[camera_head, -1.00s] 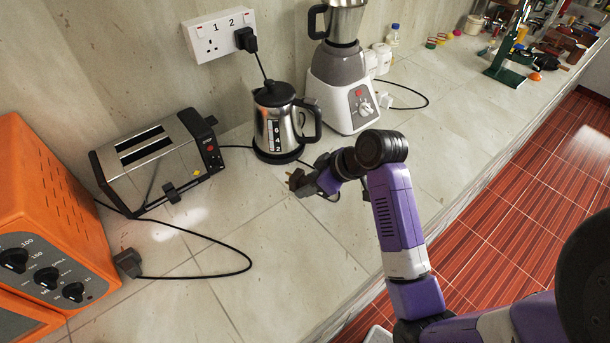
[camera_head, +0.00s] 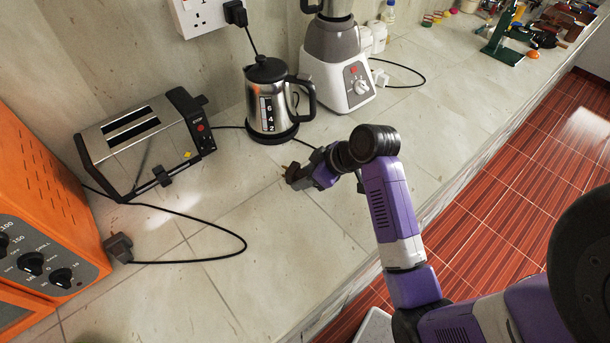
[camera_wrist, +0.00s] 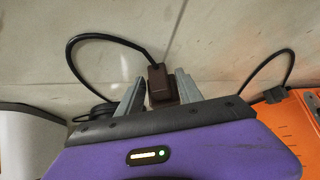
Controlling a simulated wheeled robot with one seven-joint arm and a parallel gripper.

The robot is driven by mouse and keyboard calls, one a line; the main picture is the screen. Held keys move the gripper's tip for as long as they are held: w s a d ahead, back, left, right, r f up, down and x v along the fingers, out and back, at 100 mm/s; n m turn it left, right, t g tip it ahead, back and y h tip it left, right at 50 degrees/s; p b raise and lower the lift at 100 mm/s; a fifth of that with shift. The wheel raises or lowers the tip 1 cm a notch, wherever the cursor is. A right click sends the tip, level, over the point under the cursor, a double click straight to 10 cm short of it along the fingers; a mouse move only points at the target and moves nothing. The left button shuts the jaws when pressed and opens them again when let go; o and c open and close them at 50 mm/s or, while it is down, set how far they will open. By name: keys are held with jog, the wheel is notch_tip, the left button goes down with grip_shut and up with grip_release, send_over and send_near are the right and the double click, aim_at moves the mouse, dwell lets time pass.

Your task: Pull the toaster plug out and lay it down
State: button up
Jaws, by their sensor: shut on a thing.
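My gripper (camera_head: 300,176) is shut on a dark brown plug (camera_head: 293,173), low over the counter in front of the kettle. Its pins point up and left, away from the fingers. In the wrist view the plug (camera_wrist: 161,86) sits between the two grey fingers, and a black cord loops left from it. The silver toaster (camera_head: 146,138) stands at left. A black cord leaves its right side and passes behind the kettle; a cord shows again near my gripper. The wall socket (camera_head: 202,18) has its left outlet empty and a black plug (camera_head: 235,13) in its right outlet.
The steel kettle (camera_head: 262,95) stands close behind my gripper, with a blender (camera_head: 338,62) to its right. An orange oven (camera_head: 35,185) is at left. Another dark plug (camera_head: 118,247) lies beside it with a looping cord. The counter (camera_head: 240,290) in front is clear.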

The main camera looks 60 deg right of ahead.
jog(key=shift+f+b, duration=0.35)
jog(key=shift+f, duration=0.25)
dwell(0.4)
jog(key=o, duration=1.5)
jog(key=shift+r, duration=0.1)
jog(key=shift+v, duration=3.9)
